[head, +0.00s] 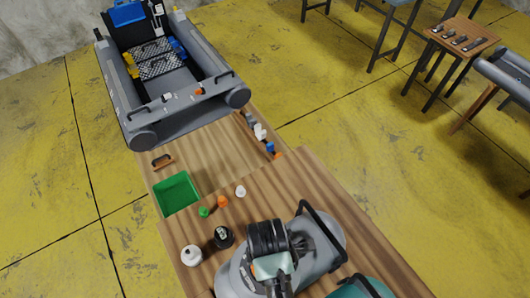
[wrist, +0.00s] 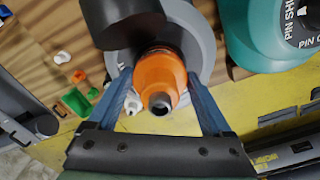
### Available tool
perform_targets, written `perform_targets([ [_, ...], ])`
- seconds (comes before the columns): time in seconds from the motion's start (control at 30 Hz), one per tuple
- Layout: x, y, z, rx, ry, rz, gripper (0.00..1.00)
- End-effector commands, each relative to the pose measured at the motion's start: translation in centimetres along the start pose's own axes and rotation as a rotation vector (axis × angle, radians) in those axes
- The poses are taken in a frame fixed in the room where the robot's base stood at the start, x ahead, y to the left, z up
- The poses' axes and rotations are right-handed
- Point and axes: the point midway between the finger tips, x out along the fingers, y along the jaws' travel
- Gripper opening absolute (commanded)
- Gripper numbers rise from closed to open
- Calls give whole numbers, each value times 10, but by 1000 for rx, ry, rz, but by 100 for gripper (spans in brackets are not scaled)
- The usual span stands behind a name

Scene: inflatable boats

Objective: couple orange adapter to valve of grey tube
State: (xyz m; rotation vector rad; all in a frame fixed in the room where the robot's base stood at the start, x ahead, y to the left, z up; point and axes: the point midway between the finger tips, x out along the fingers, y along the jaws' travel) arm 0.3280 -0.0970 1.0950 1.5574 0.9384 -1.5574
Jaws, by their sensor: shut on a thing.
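An orange adapter (wrist: 158,75) with a dark round opening sits between the two blue fingers of my gripper (wrist: 160,85) in the wrist view. The gripper is shut on it. A dark hose or cuff shows behind it. In the head view my arm hangs over a grey pump with a coiled black hose (head: 267,237), and the held adapter is hidden there. The inflatable boat's grey tube (head: 190,108) lies across the far end of the table. Small white and orange fittings (head: 198,91) show on it; I cannot tell which is the valve.
A green tray (head: 176,194), small green, orange and white caps (head: 240,191), a white bottle (head: 191,256) and a dark jar (head: 223,237) stand on the wooden table. Several small fittings (head: 260,132) line its right edge. A teal device (head: 362,287) is at the front.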

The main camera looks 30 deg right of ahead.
Motion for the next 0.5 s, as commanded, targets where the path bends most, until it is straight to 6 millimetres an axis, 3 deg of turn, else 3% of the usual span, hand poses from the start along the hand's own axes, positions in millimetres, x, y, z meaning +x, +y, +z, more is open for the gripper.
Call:
perform_targets([
  [0.2,0,-1,0,182,0,-1,26],
  [0.5,0,-1,0,202,0,-1,26],
])
